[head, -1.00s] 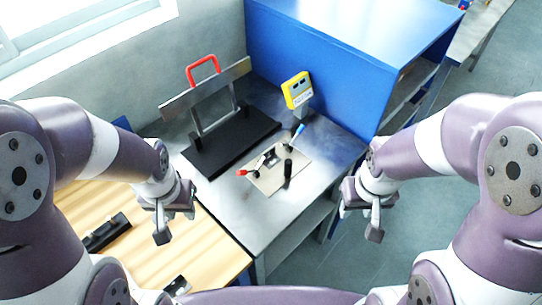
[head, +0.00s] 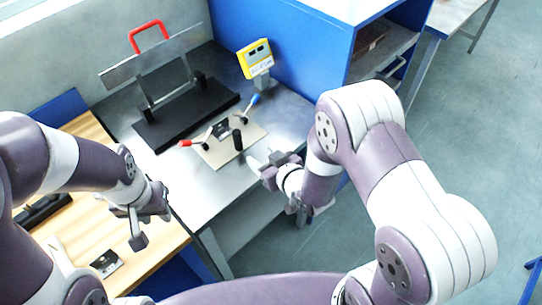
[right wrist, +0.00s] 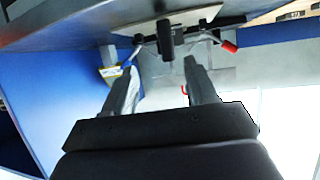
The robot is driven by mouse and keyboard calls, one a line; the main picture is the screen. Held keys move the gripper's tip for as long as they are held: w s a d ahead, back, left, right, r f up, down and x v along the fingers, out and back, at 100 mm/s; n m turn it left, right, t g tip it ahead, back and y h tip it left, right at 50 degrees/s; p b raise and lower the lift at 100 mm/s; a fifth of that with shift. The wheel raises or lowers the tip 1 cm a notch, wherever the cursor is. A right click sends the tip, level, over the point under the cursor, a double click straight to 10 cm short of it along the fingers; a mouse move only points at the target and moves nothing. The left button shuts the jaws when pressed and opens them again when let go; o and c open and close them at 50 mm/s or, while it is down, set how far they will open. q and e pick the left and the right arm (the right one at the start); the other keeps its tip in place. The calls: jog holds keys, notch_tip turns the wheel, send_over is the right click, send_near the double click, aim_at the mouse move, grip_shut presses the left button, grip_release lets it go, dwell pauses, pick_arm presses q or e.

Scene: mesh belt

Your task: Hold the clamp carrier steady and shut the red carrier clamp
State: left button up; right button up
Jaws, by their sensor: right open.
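The clamp carrier is a beige plate (head: 252,134) on the metal bench, with a black upright post (head: 237,139) near its front edge. The red carrier clamp (head: 186,143) has its red-tipped handle sticking out to the left. A blue-tipped handle (head: 254,99) points to the back right. My right gripper (head: 264,164) is open and empty, just in front of the plate and apart from it. In the right wrist view the post (right wrist: 165,40) and the red handle tip (right wrist: 229,46) show beyond its fingers. My left gripper (head: 134,226) hangs over the wooden table; its jaw gap is unclear.
A black base with a metal frame and red handle (head: 148,32) stands behind the plate at left. A yellow device (head: 255,58) stands behind at right, by a blue cabinet (head: 285,55). The wooden table (head: 95,245) carries small dark parts.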

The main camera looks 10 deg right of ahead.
aim_at(239, 140)
jog(key=w+a, duration=0.2)
jog(key=a, duration=0.1)
jog(key=shift+a+r, duration=0.1)
jog(key=shift+r, duration=0.05)
jog(key=x, duration=0.2)
jog(key=d+x, duration=0.1)
jog(key=x, duration=0.2)
jog(key=p+x, duration=0.1)
jog(key=x, duration=0.1)
jog(key=shift+w+f, duration=0.25)
jog(key=shift+w, duration=0.35)
jog(key=x, duration=0.3)
jog(key=shift+s+a+r, duration=0.1)
jog(key=shift+a, duration=0.2)
jog(key=shift+d, duration=0.25)
jog(key=shift+a, duration=0.1)
jog(key=c, duration=0.9)
jog(key=o, duration=0.9)
pick_arm(q)
jog(key=shift+w+a+r, duration=0.2)
jog(key=shift+a+r, duration=0.1)
jog(key=shift+a, duration=0.15)
jog(key=shift+w+a+r, duration=0.15)
jog(key=shift+a+r, duration=0.1)
jog(key=shift+a, duration=0.15)
